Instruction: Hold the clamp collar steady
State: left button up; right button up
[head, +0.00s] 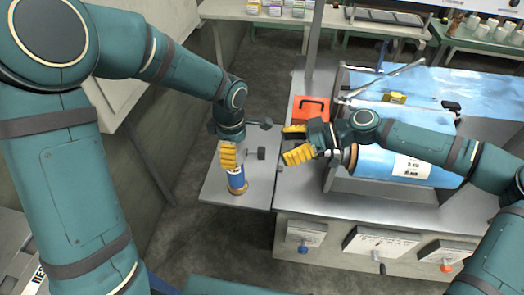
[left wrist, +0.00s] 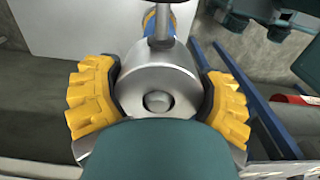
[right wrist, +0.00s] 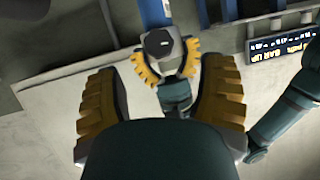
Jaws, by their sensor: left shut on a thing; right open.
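The clamp collar shows in the left wrist view as a round, shiny metal body (left wrist: 160,72) with a rounded stud in its middle and a rod at its far side. My left gripper (left wrist: 160,105) is shut on it, with yellow finger pads on both sides. In the head view my left gripper (head: 229,157) is over the small side shelf, above a blue cylinder (head: 237,180) with a brass-coloured base. A dark knob (head: 262,153) sticks out to its right. My right gripper (head: 290,146) is open and empty, to the right of the knob. The gripper largely hides the collar in the head view.
The grey side shelf (head: 213,187) adjoins the metal bench (head: 285,212). An orange box (head: 311,108) with a black handle stands behind my right gripper. A large blue film roll (head: 441,174) lies in a metal frame under my right arm. The shelf's left part is bare.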

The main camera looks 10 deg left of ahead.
aim_at(262, 152)
jog(key=x, duration=0.7)
jog(key=shift+c, duration=0.2)
jog(key=c, duration=1.2)
